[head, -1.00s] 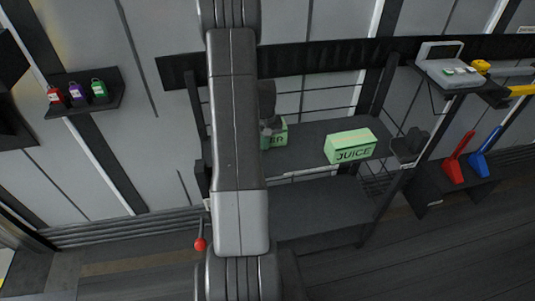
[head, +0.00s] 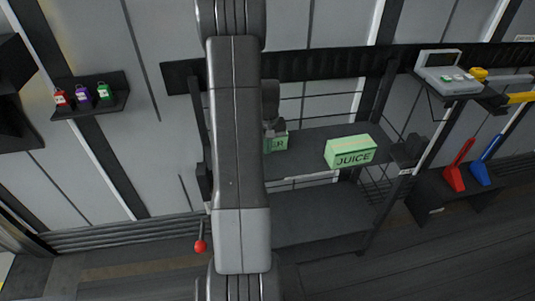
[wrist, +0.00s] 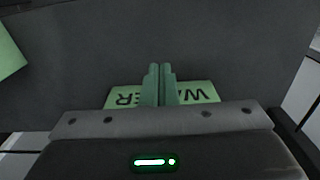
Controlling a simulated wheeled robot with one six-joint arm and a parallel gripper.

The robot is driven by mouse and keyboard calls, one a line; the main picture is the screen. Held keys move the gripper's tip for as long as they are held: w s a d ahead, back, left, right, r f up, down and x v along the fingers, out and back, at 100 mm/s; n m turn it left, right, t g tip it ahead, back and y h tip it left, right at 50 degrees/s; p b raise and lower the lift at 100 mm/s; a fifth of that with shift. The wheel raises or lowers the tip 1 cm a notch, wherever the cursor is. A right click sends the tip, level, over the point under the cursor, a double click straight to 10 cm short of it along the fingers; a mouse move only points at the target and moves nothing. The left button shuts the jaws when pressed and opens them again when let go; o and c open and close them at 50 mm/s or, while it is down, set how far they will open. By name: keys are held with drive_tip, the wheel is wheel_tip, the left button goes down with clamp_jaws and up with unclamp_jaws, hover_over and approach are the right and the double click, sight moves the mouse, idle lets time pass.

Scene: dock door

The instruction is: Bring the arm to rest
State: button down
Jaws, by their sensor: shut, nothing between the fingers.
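My arm stands upright through the middle of the head view and hides part of the shelf behind it. My gripper shows in the wrist view (wrist: 160,85), with its two fingers together and nothing between them. A green box lettered WATER (wrist: 122,98) lies beyond the fingers there, its middle letters covered by them. In the head view only the right end of this box (head: 281,141) shows beside my arm. I cannot tell whether the fingers touch it.
A green JUICE box (head: 350,152) sits on the same dark shelf (head: 315,141), to the right. A red-knobbed lever (head: 200,246) is left of my arm. Three small padlock-like items (head: 83,95) stand on a left wall ledge. Red (head: 455,175) and blue handles (head: 483,170) are at right.

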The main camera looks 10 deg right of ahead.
wheel_tip(320, 180, up, 6)
drive_tip(key=shift+r, duration=0.15)
idle(0.4)
